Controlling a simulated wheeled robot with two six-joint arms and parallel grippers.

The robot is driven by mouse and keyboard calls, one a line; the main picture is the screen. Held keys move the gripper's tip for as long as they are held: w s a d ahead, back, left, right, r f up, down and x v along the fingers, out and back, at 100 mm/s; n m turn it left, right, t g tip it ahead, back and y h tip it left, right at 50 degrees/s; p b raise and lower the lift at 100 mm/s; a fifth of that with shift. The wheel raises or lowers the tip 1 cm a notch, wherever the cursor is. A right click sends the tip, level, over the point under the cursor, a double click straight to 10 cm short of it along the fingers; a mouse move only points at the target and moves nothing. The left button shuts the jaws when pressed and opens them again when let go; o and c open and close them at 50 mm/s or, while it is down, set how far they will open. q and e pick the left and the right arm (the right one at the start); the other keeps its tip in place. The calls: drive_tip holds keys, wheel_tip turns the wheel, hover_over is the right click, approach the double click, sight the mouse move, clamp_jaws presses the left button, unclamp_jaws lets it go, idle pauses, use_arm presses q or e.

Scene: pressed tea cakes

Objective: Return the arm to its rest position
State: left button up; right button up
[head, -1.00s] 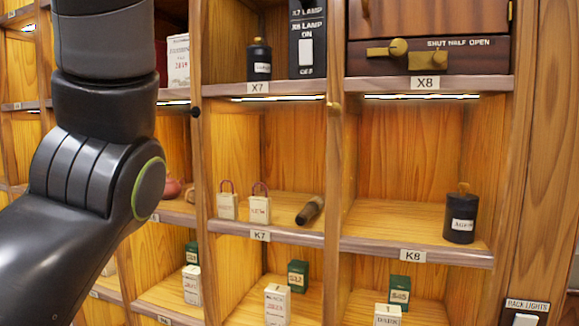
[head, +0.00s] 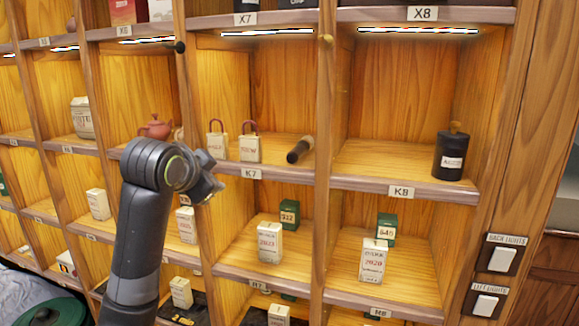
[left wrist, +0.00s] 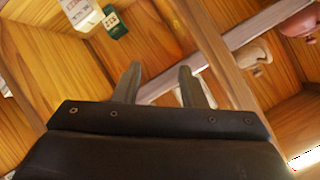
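My left arm (head: 140,235) rises from the bottom left of the head view, its bent end in front of the shelf posts left of the K7 compartment. In the left wrist view my left gripper (left wrist: 158,85) has its two fingers apart with nothing held between them. The fingers point toward the shelving, which shows tilted. In the head view the gripper's fingers are not clear behind the wrist. My right gripper is in neither view.
Wooden shelving (head: 410,187) fills the view. K7 holds two small tagged bags (head: 249,149) and a dark cylinder (head: 300,150); K8 holds a black canister (head: 450,156). Light switches (head: 502,260) are at right.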

use_arm(q)
drive_tip(key=s+a+f+n+g+y, duration=0.1)
drive_tip(key=s+a+f+n, duration=0.3)
drive_tip(key=f, duration=0.7)
drive_tip(key=s+a+f+g, duration=0.2)
drive_tip(key=s+f, duration=0.4)
drive_tip(key=f, duration=0.4)
drive_tip(key=s+a+f+n+g+y, duration=0.1)
drive_tip(key=s+a+f, duration=0.25)
drive_tip(key=f, duration=0.75)
drive_tip(key=s+a+f+n+g+y, duration=0.15)
drive_tip(key=s+f, duration=0.25)
drive_tip(key=s, duration=0.6)
drive_tip(key=s+a+f+n+g, duration=0.2)
drive_tip(key=s+f, duration=0.2)
drive_tip(key=s, duration=0.6)
drive_tip(key=s+a+f+n+g, duration=0.15)
drive_tip(key=s+f, duration=0.25)
drive_tip(key=s, duration=0.7)
wheel_tip(320, 180, down, 25)
drive_tip(key=w+a+g, duration=0.1)
drive_tip(key=s+d+f+g, duration=0.1)
drive_tip(key=s+f, duration=1.4)
drive_tip(key=shift+f+n+h, duration=0.3)
drive_tip(key=shift+f+h, duration=0.05)
